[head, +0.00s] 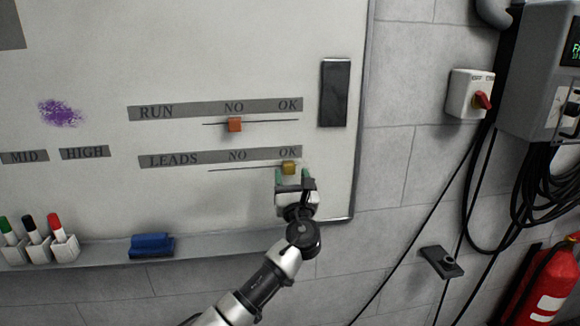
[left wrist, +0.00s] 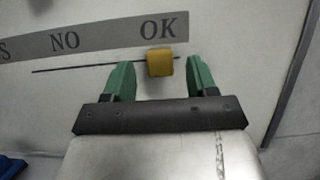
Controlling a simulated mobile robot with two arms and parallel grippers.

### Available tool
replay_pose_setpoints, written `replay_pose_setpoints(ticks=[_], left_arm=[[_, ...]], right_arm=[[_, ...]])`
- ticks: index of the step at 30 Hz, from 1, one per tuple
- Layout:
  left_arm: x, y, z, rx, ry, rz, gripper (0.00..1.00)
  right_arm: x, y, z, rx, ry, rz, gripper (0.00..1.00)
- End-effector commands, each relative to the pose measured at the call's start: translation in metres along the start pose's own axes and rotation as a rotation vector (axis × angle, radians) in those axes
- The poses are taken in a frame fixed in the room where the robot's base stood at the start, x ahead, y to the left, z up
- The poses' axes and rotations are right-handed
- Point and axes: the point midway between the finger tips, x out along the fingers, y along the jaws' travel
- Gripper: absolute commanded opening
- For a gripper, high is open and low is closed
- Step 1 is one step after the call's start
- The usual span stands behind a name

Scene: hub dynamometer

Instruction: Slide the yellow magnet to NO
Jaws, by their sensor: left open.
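The yellow magnet (head: 289,168) sits on the LEADS line of the whiteboard, under OK at the line's right end. It also shows in the left wrist view (left wrist: 160,62), below the OK label (left wrist: 164,27). The NO label (head: 237,156) is to its left, and also shows in the left wrist view (left wrist: 65,41). My left gripper (head: 293,174) is open, its green fingers on either side of the magnet, just below it. In the left wrist view a gap shows between each finger (left wrist: 160,78) and the magnet. My right gripper is not in view.
An orange magnet (head: 235,125) sits under NO on the RUN line above. A black block (head: 335,92) is on the board to the right. Below are a blue eraser (head: 152,245) and markers (head: 37,241) on the ledge. The board left of the yellow magnet is clear.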

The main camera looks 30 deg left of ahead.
Motion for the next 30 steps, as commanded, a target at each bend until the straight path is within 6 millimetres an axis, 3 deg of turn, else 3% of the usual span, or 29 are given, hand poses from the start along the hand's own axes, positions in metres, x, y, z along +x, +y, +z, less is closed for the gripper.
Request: replay_pose_setpoints(ticks=[6,16,27,30], left_arm=[[0.022,0.0,0.0,0.0,0.0,0.0,0.57],[0.025,0.0,-0.001,-0.002,0.001,0.0,0.57],[0.025,0.0,-0.001,-0.002,0.001,0.0,0.01],[0.025,0.0,-0.001,-0.002,0.001,0.0,0.0]], right_arm=[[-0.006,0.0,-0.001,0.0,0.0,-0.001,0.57],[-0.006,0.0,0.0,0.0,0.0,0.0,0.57],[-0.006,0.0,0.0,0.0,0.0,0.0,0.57],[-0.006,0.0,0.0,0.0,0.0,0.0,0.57]])
